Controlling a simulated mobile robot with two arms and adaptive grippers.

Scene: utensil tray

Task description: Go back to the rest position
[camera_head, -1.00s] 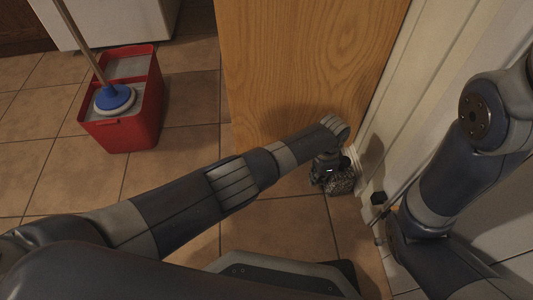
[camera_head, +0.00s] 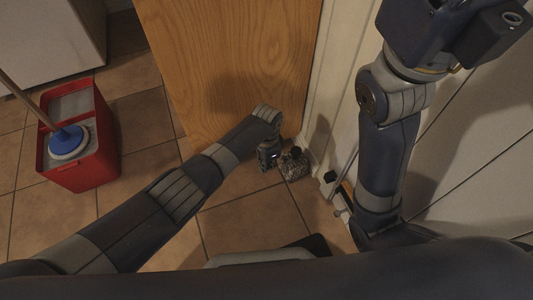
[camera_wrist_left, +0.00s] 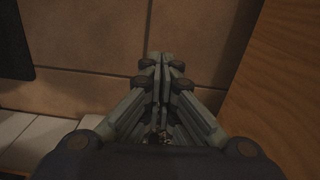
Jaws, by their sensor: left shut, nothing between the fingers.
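My left gripper (camera_head: 272,166) is at the end of the left arm, low over the tiled floor and close to the bottom of the wooden door. In the left wrist view its fingers (camera_wrist_left: 160,60) are together, with nothing visible between the tips. A small speckled object (camera_head: 293,166) shows right beside the gripper; I cannot tell whether they touch. My right arm (camera_head: 386,150) stands folded at the right of the head view, and I cannot make out its gripper.
The wooden door (camera_head: 230,60) stands in front of the left arm. White panelling (camera_head: 460,150) is close behind the right arm. A red bucket (camera_head: 95,165) with a mop (camera_head: 68,140) stands at the left. Tiled floor (camera_head: 140,130) is clear between bucket and door.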

